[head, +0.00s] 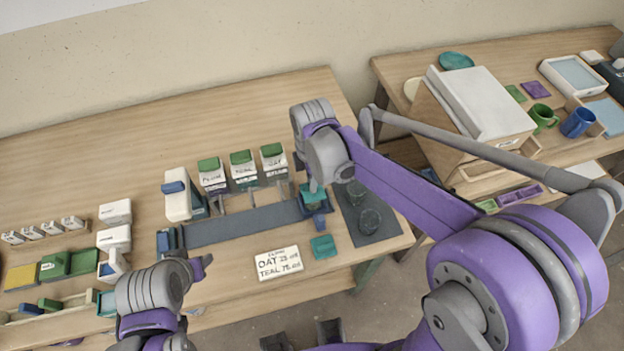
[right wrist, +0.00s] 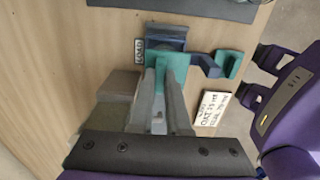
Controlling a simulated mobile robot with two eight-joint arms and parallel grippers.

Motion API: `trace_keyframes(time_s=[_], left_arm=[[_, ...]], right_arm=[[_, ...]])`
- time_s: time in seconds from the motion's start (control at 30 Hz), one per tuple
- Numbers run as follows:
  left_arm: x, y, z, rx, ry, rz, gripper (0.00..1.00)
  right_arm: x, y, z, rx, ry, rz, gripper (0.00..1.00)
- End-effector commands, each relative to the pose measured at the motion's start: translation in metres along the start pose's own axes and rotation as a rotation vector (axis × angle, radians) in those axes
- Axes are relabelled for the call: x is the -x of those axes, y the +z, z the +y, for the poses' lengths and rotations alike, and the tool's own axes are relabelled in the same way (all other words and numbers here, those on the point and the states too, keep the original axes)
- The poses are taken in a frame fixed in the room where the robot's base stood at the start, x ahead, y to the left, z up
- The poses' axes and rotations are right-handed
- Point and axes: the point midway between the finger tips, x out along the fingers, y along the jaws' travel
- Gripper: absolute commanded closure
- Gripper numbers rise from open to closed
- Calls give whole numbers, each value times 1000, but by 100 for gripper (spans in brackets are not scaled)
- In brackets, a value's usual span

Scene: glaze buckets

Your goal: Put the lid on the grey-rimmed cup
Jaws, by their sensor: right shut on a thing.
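My right gripper (head: 313,187) is shut on a small teal block-shaped piece (right wrist: 170,72), held between its fingers at the right end of a dark strip. The piece is just in front of a dark blue holder (right wrist: 165,38) beside a "LOAD" label; I cannot tell whether they touch. I cannot tell whether this piece is the lid. Another teal piece (head: 323,246) lies on the table nearer me.
A handwritten card (head: 278,264) lies near the front edge. Several green-topped white containers (head: 242,165) stand behind the dark strip (head: 240,224). White blocks and green items crowd the left. A second table at right holds a white-topped box (head: 485,100) and mugs.

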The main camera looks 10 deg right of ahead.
Motion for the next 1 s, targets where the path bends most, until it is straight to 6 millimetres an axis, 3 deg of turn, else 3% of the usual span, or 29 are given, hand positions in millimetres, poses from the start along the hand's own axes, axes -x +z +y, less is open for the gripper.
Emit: trace_keyframes(time_s=[0.43, 0.47, 0.63, 1.0], left_arm=[[-4, 5, 0, 0, 0, -4, 50], [-4, 4, 0, 0, 0, -4, 50], [-4, 4, 0, 0, 0, -3, 50], [-2, 2, 0, 0, 0, -2, 50]], right_arm=[[-7, 0, 0, 0, -1, 0, 100], [-7, 0, 0, 0, 0, 0, 82], [-6, 0, 0, 0, 0, 0, 51], [-3, 0, 0, 0, 0, 0, 50]])
